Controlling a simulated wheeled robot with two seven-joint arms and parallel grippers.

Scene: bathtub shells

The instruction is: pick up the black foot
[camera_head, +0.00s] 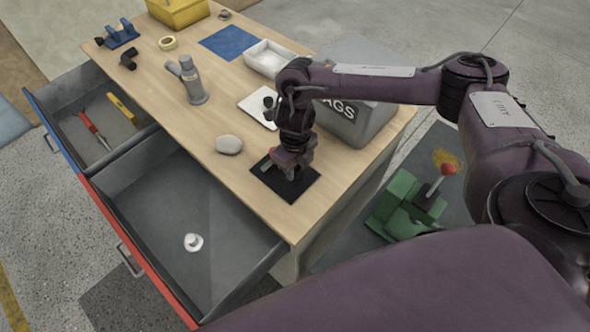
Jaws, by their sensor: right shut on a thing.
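My right gripper (292,163) points down over the black mat (288,188) at the near right corner of the workbench. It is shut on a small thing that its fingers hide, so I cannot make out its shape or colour. A small grey piece (266,168) shows just left of the fingers; I cannot tell whether it touches them. No black foot can be clearly made out on the mat. A small dark round shape (269,102) shows over the white sheet (257,109), beside my arm. My left gripper is out of view.
A grey stone-like piece (229,145) lies left of the mat. A grey tap-like part (191,82) stands farther back. A grey box (357,122) sits behind my arm. The open drawer (146,185) holds a white part (193,242). A green machine (405,205) stands right of the bench.

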